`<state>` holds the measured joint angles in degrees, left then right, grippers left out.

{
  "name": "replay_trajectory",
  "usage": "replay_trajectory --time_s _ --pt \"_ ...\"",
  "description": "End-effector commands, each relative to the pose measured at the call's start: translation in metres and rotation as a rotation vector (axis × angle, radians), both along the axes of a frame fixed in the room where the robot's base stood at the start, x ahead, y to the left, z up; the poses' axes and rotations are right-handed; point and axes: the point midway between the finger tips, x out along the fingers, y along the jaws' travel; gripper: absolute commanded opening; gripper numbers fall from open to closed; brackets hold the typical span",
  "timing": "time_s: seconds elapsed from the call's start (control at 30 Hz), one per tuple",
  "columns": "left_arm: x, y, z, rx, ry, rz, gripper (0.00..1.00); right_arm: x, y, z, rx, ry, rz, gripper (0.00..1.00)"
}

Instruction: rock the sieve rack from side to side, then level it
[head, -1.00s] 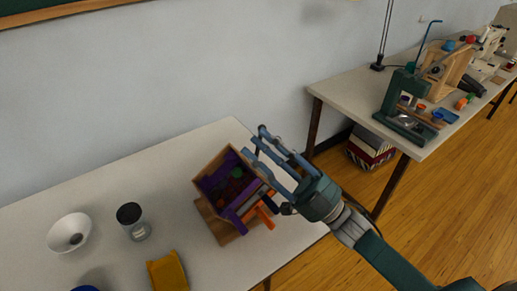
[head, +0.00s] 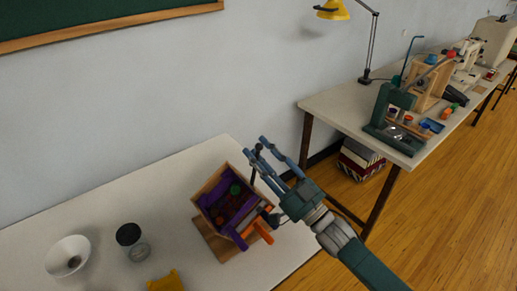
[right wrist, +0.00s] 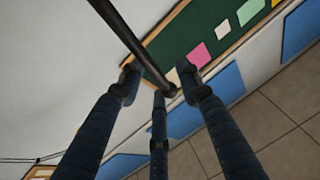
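The sieve rack is a wooden box (head: 208,189) on a wooden base board (head: 212,240), near the right end of the near table. Purple bars and dark reddish and green bits show inside. An orange handle-like piece (head: 262,231) sticks out at its front right. Finger contact is unclear. My left gripper is not in view.
On the near table (head: 110,205) stand a white funnel-like bowl (head: 68,256), a jar with a dark lid (head: 133,242) and a yellow piece (head: 166,282). A second table (head: 330,99) with a green press (head: 385,118) and a yellow lamp (head: 333,10) is at the right.

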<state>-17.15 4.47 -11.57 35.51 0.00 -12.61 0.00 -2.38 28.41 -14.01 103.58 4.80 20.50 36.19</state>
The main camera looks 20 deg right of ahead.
Motion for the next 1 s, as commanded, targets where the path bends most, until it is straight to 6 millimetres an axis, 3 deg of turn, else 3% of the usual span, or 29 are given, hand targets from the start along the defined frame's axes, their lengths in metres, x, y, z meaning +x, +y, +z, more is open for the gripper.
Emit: replay_trajectory --time_s 0.37,0.53,1.0 --pt "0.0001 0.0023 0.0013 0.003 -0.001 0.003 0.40 0.0049 0.0024 0.0014 -0.001 0.000 0.000 0.33" --pt "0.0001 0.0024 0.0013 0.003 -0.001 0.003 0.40 0.0048 0.0025 0.0014 -0.001 0.000 0.000 0.00" --pt "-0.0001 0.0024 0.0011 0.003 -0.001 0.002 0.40 0.0049 0.0017 0.0005 -0.001 0.002 -0.002 0.00"
